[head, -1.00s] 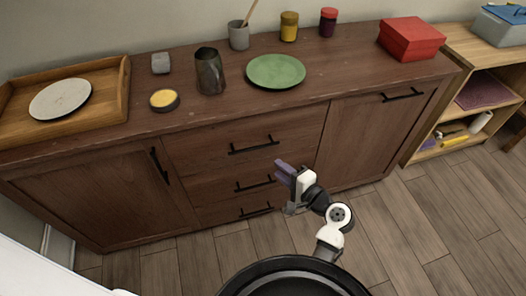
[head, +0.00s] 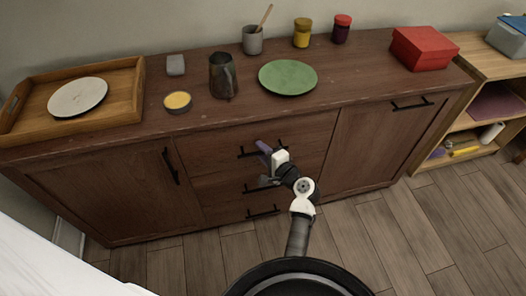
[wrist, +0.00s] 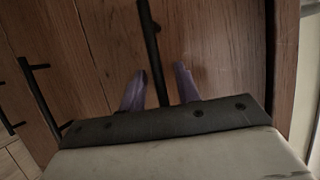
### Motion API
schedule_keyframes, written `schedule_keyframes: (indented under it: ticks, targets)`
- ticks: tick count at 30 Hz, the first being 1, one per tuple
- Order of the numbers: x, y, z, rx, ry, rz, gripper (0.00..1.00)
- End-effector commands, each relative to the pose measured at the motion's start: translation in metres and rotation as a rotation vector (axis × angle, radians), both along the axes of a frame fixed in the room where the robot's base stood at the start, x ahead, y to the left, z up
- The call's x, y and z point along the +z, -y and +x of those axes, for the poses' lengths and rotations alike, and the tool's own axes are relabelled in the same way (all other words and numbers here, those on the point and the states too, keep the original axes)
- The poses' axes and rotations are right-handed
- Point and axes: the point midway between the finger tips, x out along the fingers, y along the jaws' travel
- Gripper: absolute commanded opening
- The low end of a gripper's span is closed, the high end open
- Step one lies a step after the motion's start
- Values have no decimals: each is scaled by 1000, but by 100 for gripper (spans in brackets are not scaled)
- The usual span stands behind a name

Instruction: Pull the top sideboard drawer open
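The sideboard (head: 130,195) is dark brown wood with a middle column of drawers. The top drawer (head: 305,132) looks closed, its front flush with the rest. Its black bar handle (wrist: 150,40) runs between my two purple fingers in the wrist view. My gripper (head: 264,152) is in front of the top drawer at this handle and hides its middle in the head view. The gripper (wrist: 160,88) is open, with a gap on each side of the bar. Whether the fingertips reach past the bar is hard to tell.
Lower drawer handles (head: 262,212) stick out below my gripper. Cupboard doors flank the drawers. The top holds a wooden tray (head: 125,112), a pitcher (head: 223,78), a green plate (head: 288,78) and a red box (head: 423,47). The floor (head: 350,230) in front is clear.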

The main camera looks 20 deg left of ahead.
Motion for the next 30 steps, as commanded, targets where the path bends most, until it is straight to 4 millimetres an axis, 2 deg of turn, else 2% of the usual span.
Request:
schedule_keyframes:
  ticks: [5, 12, 30]
  targets:
    - [0, 0, 0, 0, 0, 0, 32]
    - [0, 0, 0, -1, 0, 0, 1]
    - [-1, 2, -1, -1, 0, -1, 0]
